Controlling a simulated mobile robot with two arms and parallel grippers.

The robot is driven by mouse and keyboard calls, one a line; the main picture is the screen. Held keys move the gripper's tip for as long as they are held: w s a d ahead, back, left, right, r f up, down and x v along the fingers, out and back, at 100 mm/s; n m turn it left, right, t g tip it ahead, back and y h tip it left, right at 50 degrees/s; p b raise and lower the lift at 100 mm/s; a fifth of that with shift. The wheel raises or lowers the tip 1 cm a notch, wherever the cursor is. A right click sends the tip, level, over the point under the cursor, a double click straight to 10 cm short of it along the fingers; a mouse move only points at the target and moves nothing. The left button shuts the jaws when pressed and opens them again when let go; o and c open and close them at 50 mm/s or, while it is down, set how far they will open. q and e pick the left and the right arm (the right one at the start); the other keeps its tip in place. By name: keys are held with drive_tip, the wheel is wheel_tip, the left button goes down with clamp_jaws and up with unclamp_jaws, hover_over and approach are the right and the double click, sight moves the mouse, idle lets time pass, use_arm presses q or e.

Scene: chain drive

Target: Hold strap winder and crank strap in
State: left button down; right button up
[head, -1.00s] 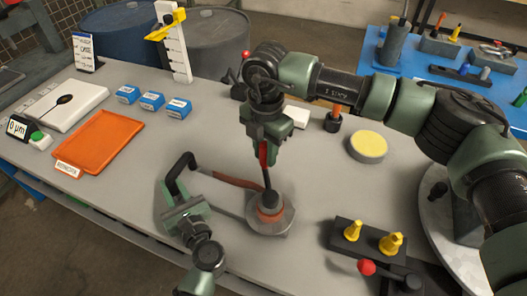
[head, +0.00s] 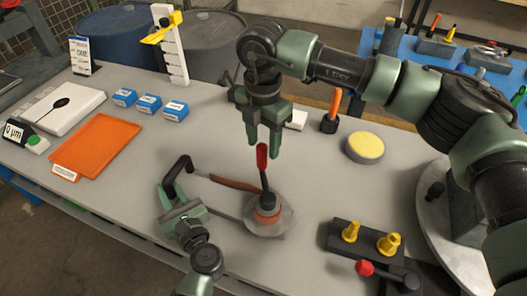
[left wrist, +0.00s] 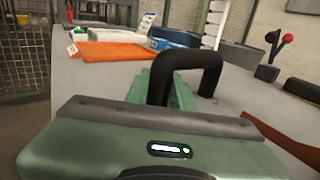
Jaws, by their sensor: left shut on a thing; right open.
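The strap winder (head: 267,216) stands on the grey table, a round grey body with an orange-brown wound strap. Its crank has an upright red grip (head: 262,157). A brown strap (head: 235,183) runs from it to the left. A black bent handle (head: 176,171) joins the winder's frame; it also shows in the left wrist view (left wrist: 187,62). My left gripper (head: 176,199) is shut on this black handle, its fingers partly hidden.
An orange tray (head: 99,147), blue boxes (head: 149,103) and a white slotted stand (head: 171,50) are at the left and back. A yellow-topped round pad (head: 364,147) lies to the right. A black block with yellow pegs (head: 373,242) is at the front right.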

wheel_tip(320, 180, up, 8)
drive_tip(key=shift+f, duration=0.25)
idle(0.7)
